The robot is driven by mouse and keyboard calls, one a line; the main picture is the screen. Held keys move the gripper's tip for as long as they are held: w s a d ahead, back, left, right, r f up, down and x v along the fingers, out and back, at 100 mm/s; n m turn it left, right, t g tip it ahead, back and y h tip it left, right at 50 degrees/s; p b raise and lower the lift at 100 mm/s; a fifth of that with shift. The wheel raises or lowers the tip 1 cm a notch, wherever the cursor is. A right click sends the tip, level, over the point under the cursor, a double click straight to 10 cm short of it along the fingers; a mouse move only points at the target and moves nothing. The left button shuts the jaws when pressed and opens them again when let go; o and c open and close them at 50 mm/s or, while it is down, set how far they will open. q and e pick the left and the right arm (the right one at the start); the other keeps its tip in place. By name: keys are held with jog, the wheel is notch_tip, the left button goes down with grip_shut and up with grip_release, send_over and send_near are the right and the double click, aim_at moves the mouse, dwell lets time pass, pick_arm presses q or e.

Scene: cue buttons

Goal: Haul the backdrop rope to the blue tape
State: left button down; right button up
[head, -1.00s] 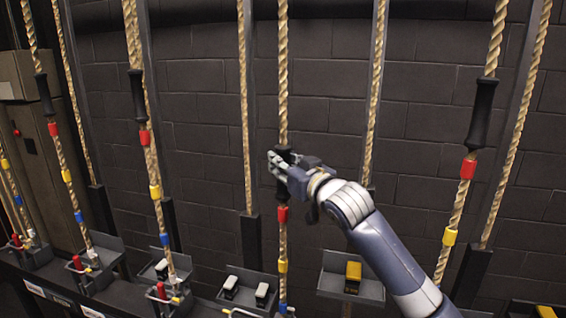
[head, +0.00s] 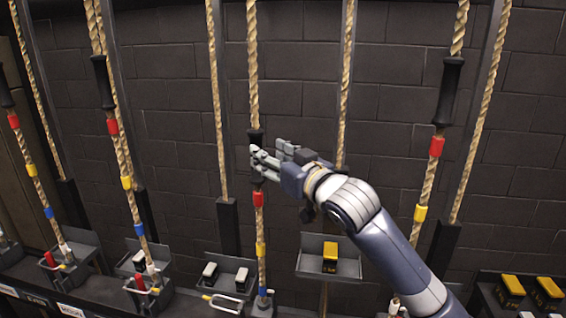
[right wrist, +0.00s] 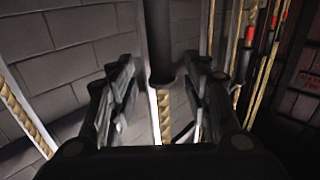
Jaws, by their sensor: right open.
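A tan rope (head: 253,60) hangs near the middle of the head view, with a black handle (head: 256,135) on it. Below the handle it carries red tape (head: 258,199), yellow tape (head: 261,249) and blue tape (head: 262,292) near its foot. My right gripper (head: 262,163) is at the handle, its fingers hiding the middle of it. In the right wrist view the handle (right wrist: 160,45) stands between the two spread fingers (right wrist: 160,95), with gaps on both sides and rope below. The gripper is open. No label readable as the backdrop shows. My left gripper is out of view.
Similar handled, taped ropes hang at left (head: 122,160) and right (head: 430,180). Plain ropes run beside dark upright posts. A shelf with a yellow block (head: 330,250) and one with white blocks (head: 229,275) flank the middle rope's foot. A dark block wall stands behind.

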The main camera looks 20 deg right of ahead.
jog(key=s, duration=0.3)
jog(key=s+d, duration=0.1)
jog(key=s, duration=0.1)
jog(key=shift+w, duration=0.1)
dwell(0.7)
